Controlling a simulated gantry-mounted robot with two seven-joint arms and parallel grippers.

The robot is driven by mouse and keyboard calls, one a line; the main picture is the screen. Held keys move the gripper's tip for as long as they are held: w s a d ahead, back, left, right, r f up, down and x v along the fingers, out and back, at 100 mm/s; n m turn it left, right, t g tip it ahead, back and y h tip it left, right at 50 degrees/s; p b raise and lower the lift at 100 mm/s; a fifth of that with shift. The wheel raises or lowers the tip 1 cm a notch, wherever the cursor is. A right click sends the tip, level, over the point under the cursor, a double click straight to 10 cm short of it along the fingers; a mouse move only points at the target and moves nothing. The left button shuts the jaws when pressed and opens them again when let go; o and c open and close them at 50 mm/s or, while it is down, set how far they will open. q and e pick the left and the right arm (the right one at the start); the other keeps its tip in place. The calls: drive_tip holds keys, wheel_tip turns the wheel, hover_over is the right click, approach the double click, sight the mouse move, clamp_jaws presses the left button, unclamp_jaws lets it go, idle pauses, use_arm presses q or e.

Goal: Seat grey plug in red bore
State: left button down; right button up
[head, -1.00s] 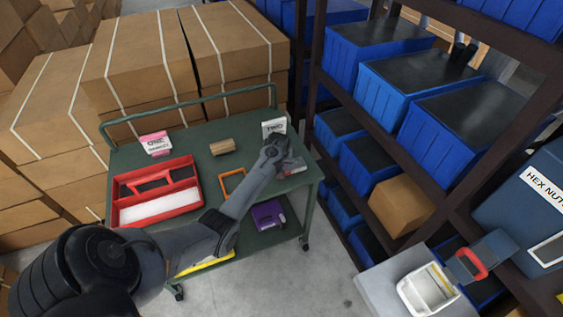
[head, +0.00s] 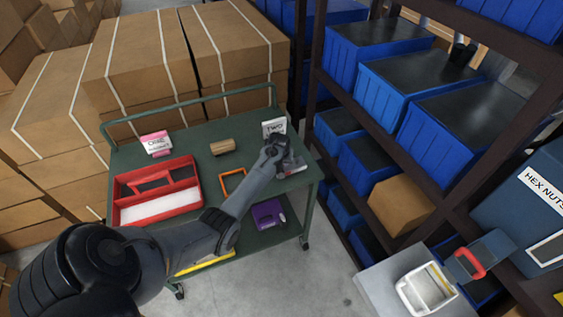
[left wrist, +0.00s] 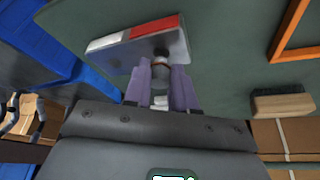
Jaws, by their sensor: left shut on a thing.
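My left gripper (head: 274,154) is over the right end of the green cart. In the left wrist view its two purple-grey fingers (left wrist: 161,72) are shut on the small grey plug (left wrist: 160,58), mostly hidden between them. The plug's end is at the near grey side of a flat block (left wrist: 110,49) with a white part and a red part on its face. In the head view the block (head: 293,165) is partly behind the gripper. The red bore is not clearly visible, and I cannot tell whether the plug enters it. My right gripper is not in view.
The green cart top (head: 197,138) also holds a red tray (head: 126,213), an orange frame (head: 222,188), a wooden-backed brush (head: 222,147), a pink "ONE" card (head: 156,144) and a white "TWO" card (head: 272,128). Shelves with blue bins (head: 413,86) stand close on the right.

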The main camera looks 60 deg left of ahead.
use_arm(q)
drive_tip(key=shift+r, duration=0.1)
idle(0.4)
drive_tip(key=shift+p, duration=0.3)
drive_tip(key=shift+p, duration=0.3)
idle(0.4)
drive_tip(key=shift+f, duration=0.35)
idle(0.3)
drive_tip(key=shift+f+b, duration=0.7)
drive_tip(key=c, duration=0.8)
unclamp_jaws()
drive_tip(key=shift+c, duration=0.2)
drive_tip(key=shift+r, duration=0.15)
